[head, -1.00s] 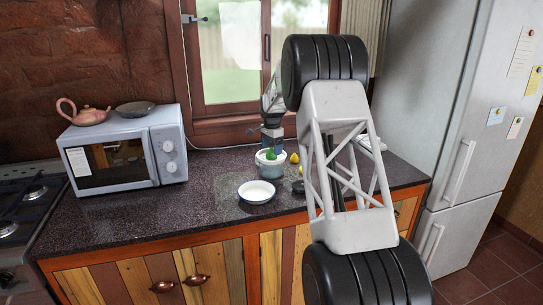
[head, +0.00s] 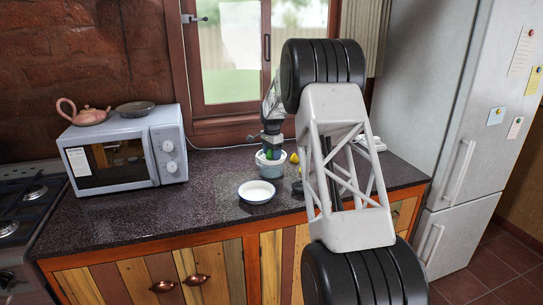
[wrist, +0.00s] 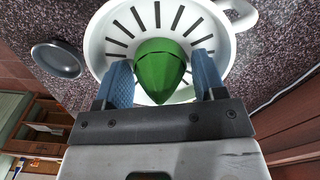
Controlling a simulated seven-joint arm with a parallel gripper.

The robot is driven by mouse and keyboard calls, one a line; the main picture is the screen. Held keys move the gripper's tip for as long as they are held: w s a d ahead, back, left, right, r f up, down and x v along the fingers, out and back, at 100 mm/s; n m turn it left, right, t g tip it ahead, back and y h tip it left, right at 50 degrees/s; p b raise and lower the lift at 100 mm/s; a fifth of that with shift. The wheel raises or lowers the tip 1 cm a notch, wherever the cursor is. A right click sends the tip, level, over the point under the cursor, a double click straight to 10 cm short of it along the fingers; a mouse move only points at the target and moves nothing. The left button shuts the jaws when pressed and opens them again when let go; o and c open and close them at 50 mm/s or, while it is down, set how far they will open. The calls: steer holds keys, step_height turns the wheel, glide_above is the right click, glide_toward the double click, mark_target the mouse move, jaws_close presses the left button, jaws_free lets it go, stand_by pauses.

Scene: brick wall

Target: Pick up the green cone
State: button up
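My gripper (wrist: 163,82) is over the pot, one blue finger on each side of the cone. The fingers stand apart and look open; small gaps seem to remain, but contact lower down is hidden.
A bowl (head: 257,193) stands on the counter just in front of the pot. Yellow fruit (head: 294,158) lies to the pot's right, partly behind my arm. A microwave (head: 122,150) is at the left. The counter (head: 200,205) between is clear.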

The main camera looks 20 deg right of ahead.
steer(key=c, duration=0.6)
steer(key=shift+r, duration=0.15)
steer(key=shift+r, duration=1.7)
steer(key=s+a+r, duration=0.1)
steer(key=s+a, duration=0.1)
steer(key=s, duration=1.3)
steer(key=shift+s+a+r, duration=0.15)
steer(key=shift+s+a, duration=0.1)
steer(key=shift+s, duration=0.15)
